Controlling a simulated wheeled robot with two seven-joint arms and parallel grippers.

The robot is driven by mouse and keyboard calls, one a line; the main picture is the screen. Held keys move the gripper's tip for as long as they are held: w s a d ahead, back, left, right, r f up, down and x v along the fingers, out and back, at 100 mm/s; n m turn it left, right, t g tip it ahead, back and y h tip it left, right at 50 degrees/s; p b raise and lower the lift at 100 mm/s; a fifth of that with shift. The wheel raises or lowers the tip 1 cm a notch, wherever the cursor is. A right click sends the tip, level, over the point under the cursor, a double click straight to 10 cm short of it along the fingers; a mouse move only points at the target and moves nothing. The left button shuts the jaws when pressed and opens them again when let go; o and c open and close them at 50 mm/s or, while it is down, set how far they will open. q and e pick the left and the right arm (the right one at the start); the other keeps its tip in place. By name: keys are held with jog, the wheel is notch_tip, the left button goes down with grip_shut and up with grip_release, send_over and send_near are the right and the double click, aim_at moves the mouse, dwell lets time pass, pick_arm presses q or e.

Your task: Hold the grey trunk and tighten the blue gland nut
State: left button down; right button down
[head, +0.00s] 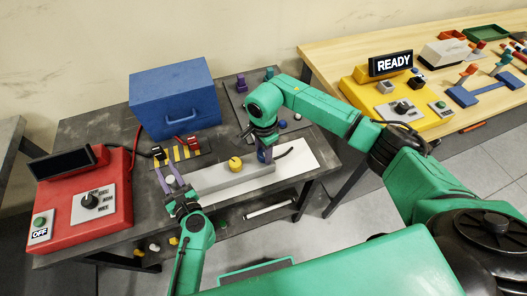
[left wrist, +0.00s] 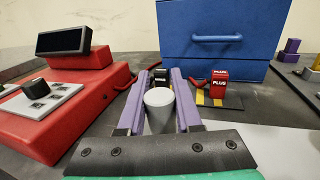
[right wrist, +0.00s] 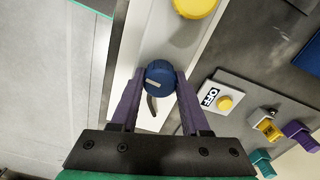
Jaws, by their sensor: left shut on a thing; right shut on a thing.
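The grey trunk (head: 235,180) lies along the front of the dark bench, on a white board. My left gripper (head: 168,178) is shut at its left end; in the left wrist view the trunk's round grey end (left wrist: 159,108) sits between the purple fingers. The blue gland nut (right wrist: 160,76) is at the trunk's other end. My right gripper (right wrist: 160,92) is shut on it from above, with a finger on each side. A dark cable end (right wrist: 152,106) shows below the nut. In the head view my right gripper (head: 264,152) mostly hides the nut.
A yellow round cap (head: 235,163) sits on the trunk. The red console (head: 70,200) reads OFF. Red and black clamps (head: 182,146) and a blue box (head: 175,95) stand behind. A separate wooden bench carries a yellow console (head: 400,95) reading READY.

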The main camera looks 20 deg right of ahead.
jog(key=m, duration=1)
jog(key=shift+m, duration=0.3)
jog(key=m, duration=0.3)
jog(key=shift+m, duration=0.3)
jog(key=m, duration=0.3)
jog(key=shift+m, duration=0.3)
jog(key=m, duration=0.3)
jog(key=shift+m, duration=0.4)
jog(key=m, duration=0.6)
jog(key=shift+m, duration=0.3)
jog(key=shift+c, duration=1.9)
grip_release()
